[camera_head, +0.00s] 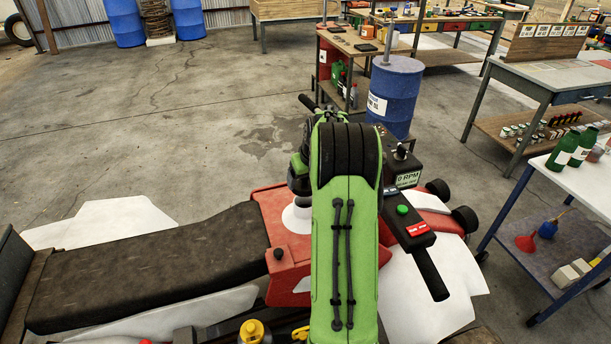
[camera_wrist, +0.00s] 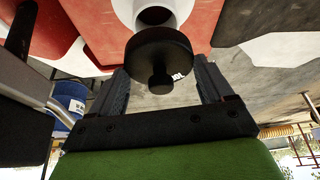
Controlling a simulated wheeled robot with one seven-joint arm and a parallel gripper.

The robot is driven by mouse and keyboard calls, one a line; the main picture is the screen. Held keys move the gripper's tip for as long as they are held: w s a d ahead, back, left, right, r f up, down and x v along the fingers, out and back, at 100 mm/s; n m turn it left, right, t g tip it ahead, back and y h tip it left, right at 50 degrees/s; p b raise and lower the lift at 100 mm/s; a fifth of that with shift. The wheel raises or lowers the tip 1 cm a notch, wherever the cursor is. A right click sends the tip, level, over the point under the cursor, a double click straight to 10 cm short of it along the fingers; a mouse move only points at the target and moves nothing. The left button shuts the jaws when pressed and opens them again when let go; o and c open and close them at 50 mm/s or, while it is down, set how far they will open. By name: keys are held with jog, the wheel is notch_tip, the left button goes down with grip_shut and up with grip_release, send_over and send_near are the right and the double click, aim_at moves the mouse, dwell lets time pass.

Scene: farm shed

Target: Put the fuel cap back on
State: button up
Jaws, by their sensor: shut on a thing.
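The fuel cap (camera_wrist: 157,58) is a black disc with a small knob, seen in the wrist view between the fingers of my gripper (camera_wrist: 160,84), which is shut on it. Just beyond the cap is the white filler neck (camera_wrist: 181,7) with a dark open mouth. The cap overlaps the lower edge of the mouth; I cannot tell whether they touch. The neck stands on the red tank (camera_wrist: 102,30). In the head view, the white neck (camera_head: 297,217) shows on the red tank (camera_head: 284,284), left of my green arm. My arm hides the cap there.
A long black seat (camera_head: 150,262) lies left of the tank. A handlebar grip (camera_head: 430,273) and a box with green and red buttons (camera_head: 407,229) are to the right. A blue drum (camera_head: 393,98) and workbenches stand behind. Floor is open at the back left.

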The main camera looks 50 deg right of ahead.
jog(key=shift+f+b, duration=2.1)
jog(key=shift+f, duration=0.85)
jog(key=shift+f, duration=0.15)
jog(key=o, duration=1)
jog(key=shift+c, duration=0.2)
jog(key=shift+r+p, duration=2.75)
jog(key=shift+r, duration=0.85)
jog(key=shift+f, duration=0.1)
grip_shut()
